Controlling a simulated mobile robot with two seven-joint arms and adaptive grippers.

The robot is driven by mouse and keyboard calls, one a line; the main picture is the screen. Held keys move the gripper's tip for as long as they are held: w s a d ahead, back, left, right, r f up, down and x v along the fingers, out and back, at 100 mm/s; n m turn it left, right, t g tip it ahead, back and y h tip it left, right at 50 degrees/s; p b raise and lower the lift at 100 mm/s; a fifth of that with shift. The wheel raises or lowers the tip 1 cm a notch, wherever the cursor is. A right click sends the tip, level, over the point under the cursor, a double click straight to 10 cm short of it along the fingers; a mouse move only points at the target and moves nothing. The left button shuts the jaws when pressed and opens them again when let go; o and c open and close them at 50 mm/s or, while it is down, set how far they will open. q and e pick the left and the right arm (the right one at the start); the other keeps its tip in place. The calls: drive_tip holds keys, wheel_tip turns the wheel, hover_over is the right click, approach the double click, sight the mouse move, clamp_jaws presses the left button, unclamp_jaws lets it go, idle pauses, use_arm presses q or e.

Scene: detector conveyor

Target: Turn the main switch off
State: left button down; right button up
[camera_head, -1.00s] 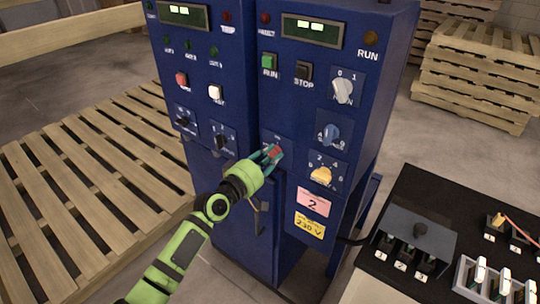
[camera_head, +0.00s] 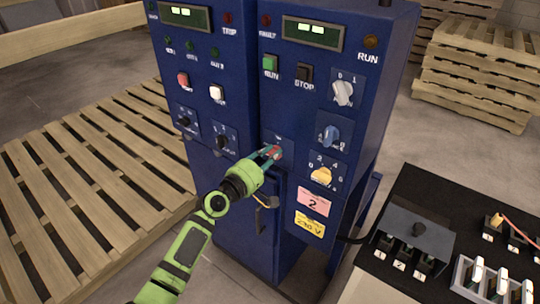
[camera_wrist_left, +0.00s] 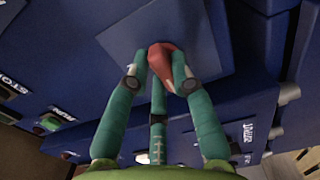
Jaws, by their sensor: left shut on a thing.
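The red main switch knob (camera_head: 275,150) sits on a small square plate low on the right blue cabinet's front. My left gripper (camera_head: 270,154) is shut on this knob, its teal fingers on either side of it. In the left wrist view the red knob (camera_wrist_left: 163,64) is between the fingertips, in front of its blue plate (camera_wrist_left: 205,50). A white "1" mark shows beside a fingertip there. The fingers cover part of the knob and plate, so its exact position is hard to read. My right gripper is not in view.
The cabinet also carries a white knob (camera_head: 343,93), a blue knob (camera_head: 329,133), a yellow knob (camera_head: 321,175) and a green button (camera_head: 270,66). A black table (camera_head: 390,280) with switch boxes is at the right. Wooden pallets (camera_head: 85,190) lie left.

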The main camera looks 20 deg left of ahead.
use_arm(q)
drive_tip(key=shift+r, duration=0.15)
drive_tip(key=c, duration=1.1)
unclamp_jaws()
drive_tip(key=shift+o, duration=0.2)
drive_tip(key=shift+w, duration=0.1)
drive_tip(key=v, duration=1.2)
